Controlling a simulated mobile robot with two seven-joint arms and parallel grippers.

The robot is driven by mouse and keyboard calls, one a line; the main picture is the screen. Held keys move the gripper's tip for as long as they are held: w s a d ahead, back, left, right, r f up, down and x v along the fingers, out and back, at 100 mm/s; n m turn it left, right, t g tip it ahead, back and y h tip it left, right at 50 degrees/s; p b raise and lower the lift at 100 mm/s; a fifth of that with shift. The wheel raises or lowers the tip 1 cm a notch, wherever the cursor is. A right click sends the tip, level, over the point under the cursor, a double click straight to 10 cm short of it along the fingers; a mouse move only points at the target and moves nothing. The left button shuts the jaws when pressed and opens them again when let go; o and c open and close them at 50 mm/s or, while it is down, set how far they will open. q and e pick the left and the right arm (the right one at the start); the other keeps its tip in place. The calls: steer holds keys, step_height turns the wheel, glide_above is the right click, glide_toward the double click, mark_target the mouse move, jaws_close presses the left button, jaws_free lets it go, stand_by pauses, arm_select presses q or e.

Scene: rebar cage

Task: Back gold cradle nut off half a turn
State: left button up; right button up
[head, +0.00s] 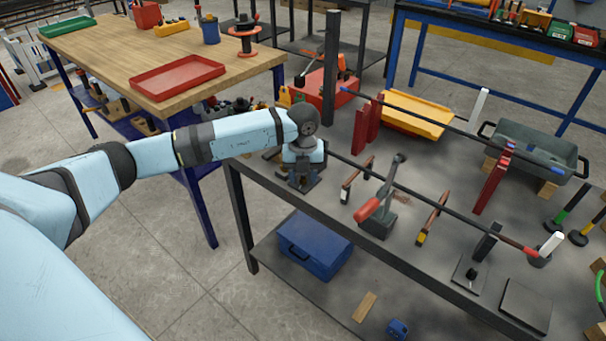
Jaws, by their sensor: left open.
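I cannot make out a gold cradle nut; it may be too small or hidden behind my left gripper. My left gripper (303,186) points down over the near left corner of the grey bench (330,208). It is open, and nothing shows between its fingers. The left end of the near dark bar (440,205) runs close behind it. My right gripper is not in view.
A red-handled lever tool (375,205) stands on the bench right of my left gripper. Red uprights (493,176) stand by the bars. A wooden table (110,50) with a red tray (178,77) is at left. A blue toolbox (314,246) sits on the lower shelf.

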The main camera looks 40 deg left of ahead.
mark_target(303, 177)
arm_select(q)
step_height(303, 177, up, 14)
steer(key=p, duration=0.1)
steer(key=shift+f, duration=0.2)
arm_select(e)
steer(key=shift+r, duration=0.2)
